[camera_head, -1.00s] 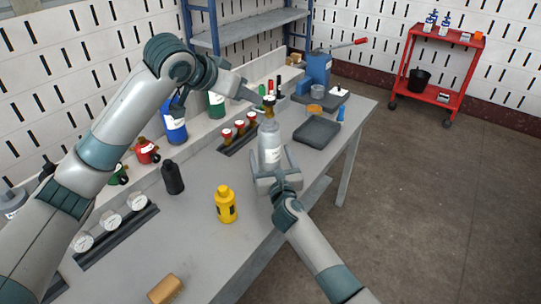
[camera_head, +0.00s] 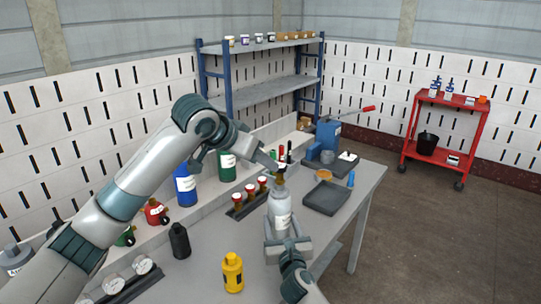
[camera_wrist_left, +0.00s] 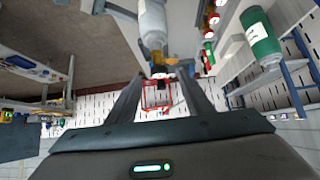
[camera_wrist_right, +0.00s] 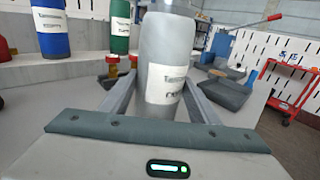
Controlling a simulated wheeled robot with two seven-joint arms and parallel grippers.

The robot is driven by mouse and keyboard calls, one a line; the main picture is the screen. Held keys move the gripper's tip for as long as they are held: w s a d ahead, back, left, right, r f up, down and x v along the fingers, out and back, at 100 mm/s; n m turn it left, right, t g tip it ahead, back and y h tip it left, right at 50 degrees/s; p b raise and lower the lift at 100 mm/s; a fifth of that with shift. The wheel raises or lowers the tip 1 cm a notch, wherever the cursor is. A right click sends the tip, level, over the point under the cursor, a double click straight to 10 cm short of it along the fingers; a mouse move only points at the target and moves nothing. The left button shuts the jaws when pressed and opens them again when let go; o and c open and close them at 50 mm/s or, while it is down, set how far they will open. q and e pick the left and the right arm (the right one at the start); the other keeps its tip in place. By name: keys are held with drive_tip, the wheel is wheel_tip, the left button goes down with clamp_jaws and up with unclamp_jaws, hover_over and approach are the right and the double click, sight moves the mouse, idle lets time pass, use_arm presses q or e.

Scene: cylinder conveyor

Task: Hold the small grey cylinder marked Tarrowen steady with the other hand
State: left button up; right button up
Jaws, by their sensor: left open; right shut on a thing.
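The small grey cylinder (camera_head: 280,212) stands upright at the front edge of the bench, with a white label and a brass valve with a dark top. Its label shows in the right wrist view (camera_wrist_right: 167,84), the print too blurred to read surely. My right gripper (camera_head: 284,238) is shut around its lower body; the fingers flank it in the right wrist view (camera_wrist_right: 162,100). My left gripper (camera_head: 273,166) is open beside the valve. In the left wrist view, the valve (camera_wrist_left: 158,58) lies between or just beyond the open fingers; I cannot tell whether they touch.
A yellow bottle (camera_head: 232,273) and a black bottle (camera_head: 180,241) stand to the left. A rack with red-capped fittings (camera_head: 250,196) is behind the cylinder. A dark tray (camera_head: 326,199) lies to the right. Blue (camera_head: 185,187) and green (camera_head: 227,167) cylinders stand on the back ledge.

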sight(280, 171)
use_arm(q)
drive_tip(key=shift+w+d+r+m+g+y, duration=0.2)
drive_tip(key=shift+w+d+r+g+y, duration=0.15)
drive_tip(key=shift+w+r+g+y, duration=0.25)
drive_tip(key=shift+w+d+r+m+g+y, duration=0.2)
drive_tip(key=shift+w+d+r+g+y, duration=0.15)
drive_tip(key=shift+r+g, duration=0.45)
drive_tip(key=shift+w+d+r+m+g+y, duration=0.2)
drive_tip(key=shift+w+d+r+g+y, duration=0.15)
drive_tip(key=shift+w+r+g, duration=0.35)
drive_tip(key=shift+s+f, duration=0.15)
drive_tip(key=shift+x, duration=5.95)
drive_tip(key=c, duration=1.1)
drive_tip(key=o, duration=1)
